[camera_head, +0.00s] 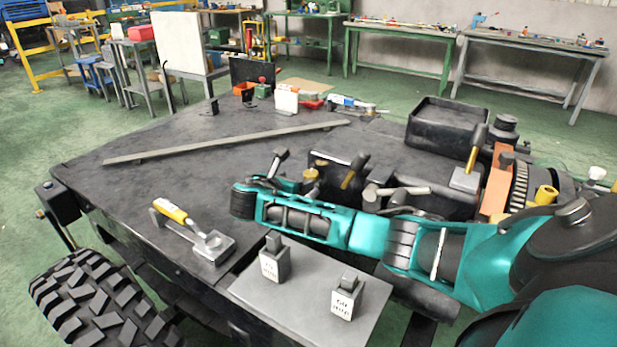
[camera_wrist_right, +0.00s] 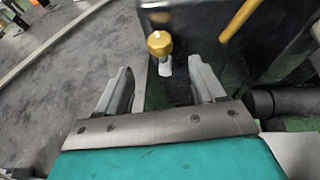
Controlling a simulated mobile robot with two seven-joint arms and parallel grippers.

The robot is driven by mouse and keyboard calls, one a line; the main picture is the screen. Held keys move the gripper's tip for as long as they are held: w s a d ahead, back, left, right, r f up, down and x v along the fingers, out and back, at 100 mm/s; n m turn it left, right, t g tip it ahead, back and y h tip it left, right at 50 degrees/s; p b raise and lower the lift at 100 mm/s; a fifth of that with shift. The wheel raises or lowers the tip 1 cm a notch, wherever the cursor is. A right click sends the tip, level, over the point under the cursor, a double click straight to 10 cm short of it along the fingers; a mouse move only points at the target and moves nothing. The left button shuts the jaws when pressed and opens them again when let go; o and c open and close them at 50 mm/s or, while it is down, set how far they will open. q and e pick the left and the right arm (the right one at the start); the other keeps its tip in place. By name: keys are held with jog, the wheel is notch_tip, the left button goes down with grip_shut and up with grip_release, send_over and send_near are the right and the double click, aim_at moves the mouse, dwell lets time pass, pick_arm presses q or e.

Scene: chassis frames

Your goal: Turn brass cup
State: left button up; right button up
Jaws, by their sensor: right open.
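The brass cup (camera_head: 311,174) is a small, round, gold-coloured cap on a short pale stem, at the near left end of the dark machine block on the table. It also shows in the right wrist view (camera_wrist_right: 159,44), just beyond the fingertips. My right gripper (camera_wrist_right: 160,80) is open and empty. Its two grey fingers are spread, with the cup roughly in line with the gap between them and apart from both. In the head view my teal right arm reaches in from the right, and its hand is beside the cup, partly hidden. My left gripper is not in view.
A dark block (camera_head: 340,166) with a slanted brass rod (camera_head: 355,170) stands right behind the cup. A long flat bar (camera_head: 225,143) lies across the table. A yellow-handled tool (camera_head: 171,211) and two labelled weights (camera_head: 274,262) are nearer. The table's left middle is clear.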

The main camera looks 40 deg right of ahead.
aim_at(308, 176)
jog(key=b+x, duration=0.2)
jog(key=x, duration=0.8)
jog(key=shift+r, duration=0.1)
